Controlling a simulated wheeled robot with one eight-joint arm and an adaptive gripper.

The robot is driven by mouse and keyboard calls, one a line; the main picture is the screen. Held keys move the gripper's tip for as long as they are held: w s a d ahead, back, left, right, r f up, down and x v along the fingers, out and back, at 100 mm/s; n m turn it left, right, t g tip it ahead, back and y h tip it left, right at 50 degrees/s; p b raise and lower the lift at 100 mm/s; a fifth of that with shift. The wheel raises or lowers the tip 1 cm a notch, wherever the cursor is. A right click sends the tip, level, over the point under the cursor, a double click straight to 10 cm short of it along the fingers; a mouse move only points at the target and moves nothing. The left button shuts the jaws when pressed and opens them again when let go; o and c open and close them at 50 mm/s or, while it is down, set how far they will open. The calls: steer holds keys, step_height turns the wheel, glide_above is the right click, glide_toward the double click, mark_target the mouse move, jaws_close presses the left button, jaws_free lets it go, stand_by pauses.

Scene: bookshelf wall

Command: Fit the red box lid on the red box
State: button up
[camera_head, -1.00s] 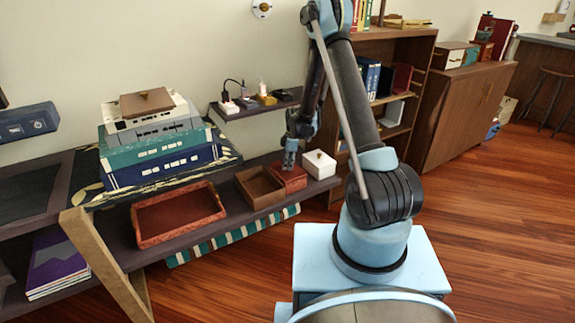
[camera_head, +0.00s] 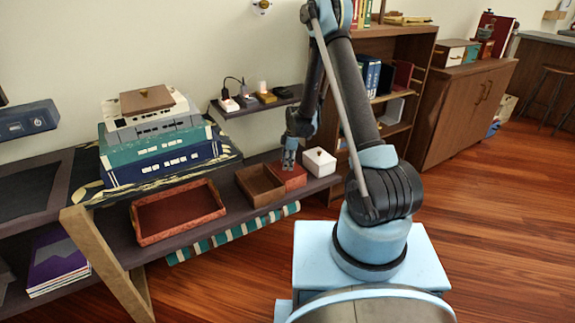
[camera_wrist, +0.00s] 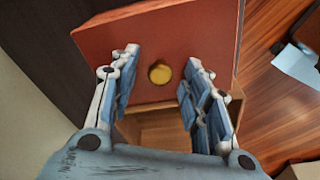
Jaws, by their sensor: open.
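The red box (camera_head: 295,178) stands on the low shelf, between an open brown box and a white box. In the wrist view a flat red square, the red lid (camera_wrist: 185,45), has a round brass knob (camera_wrist: 160,72) on its face. The lid appears to lie over the red box, but I cannot tell how well it is seated. My gripper (camera_head: 289,165) is just above it, pointing down. In the wrist view my gripper (camera_wrist: 160,78) is open, its fingers apart on either side of the knob, with a gap on both sides.
The open brown box (camera_head: 250,197) is just left of the red box. The white box (camera_head: 318,158) with a knobbed lid is close on the right. A red woven tray (camera_head: 140,236) lies further left. Stacked box files (camera_head: 162,165) stand on the upper board, and a small wall shelf (camera_head: 287,99) hangs behind.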

step_height(320, 180, up, 11)
steer(key=d, duration=0.1)
steer(key=shift+w+d+r, duration=0.15)
steer(key=shift+w+d, duration=0.05)
steer(key=shift+d, duration=0.15)
stand_by(0.3)
